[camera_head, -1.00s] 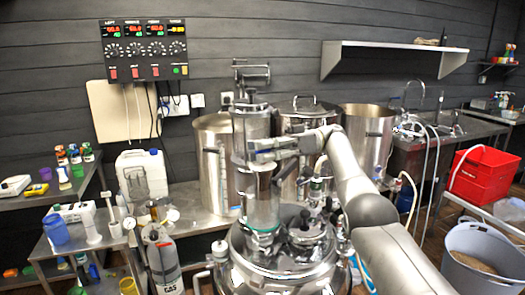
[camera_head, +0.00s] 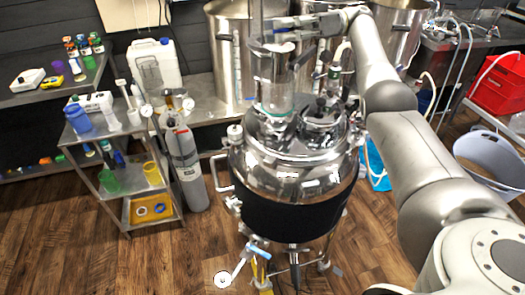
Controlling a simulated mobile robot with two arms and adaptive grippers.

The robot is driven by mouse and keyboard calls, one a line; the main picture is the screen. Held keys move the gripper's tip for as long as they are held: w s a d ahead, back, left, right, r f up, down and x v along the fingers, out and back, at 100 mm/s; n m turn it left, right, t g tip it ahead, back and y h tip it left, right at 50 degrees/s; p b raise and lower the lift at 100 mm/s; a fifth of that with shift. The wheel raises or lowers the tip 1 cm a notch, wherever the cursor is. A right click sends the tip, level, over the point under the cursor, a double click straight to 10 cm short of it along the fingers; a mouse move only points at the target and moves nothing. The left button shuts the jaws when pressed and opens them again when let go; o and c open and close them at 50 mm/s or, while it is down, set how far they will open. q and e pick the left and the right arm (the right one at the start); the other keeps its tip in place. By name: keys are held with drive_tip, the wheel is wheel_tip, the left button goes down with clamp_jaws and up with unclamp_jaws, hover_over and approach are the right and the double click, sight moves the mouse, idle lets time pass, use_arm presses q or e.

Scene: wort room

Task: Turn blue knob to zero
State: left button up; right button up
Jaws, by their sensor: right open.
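A blue handle (camera_head: 258,249) sits on the pipe fitting below the steel vessel (camera_head: 292,170), low in the middle of the head view. It is the only blue turning part I make out, and I cannot tell whether it is the blue knob or read any setting on it. My right gripper (camera_head: 284,29) is at the top of the view, open, with its fingers pointing left, in front of or beside the glass column above the vessel. It is far above the blue handle. Nothing shows between its fingers. My left gripper is not in view.
A gas cylinder (camera_head: 185,165) and a steel cart (camera_head: 110,190) with cups and bottles stand left of the vessel. Tall steel pots (camera_head: 232,60) stand behind it. A red crate (camera_head: 499,84) and grey bucket (camera_head: 490,160) are at right. Wooden floor is clear at lower left.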

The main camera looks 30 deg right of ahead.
drive_tip(key=shift+f+m+t+b, duration=0.1)
drive_tip(key=shift+m+t+b, duration=0.4)
drive_tip(key=shift+t, duration=0.4)
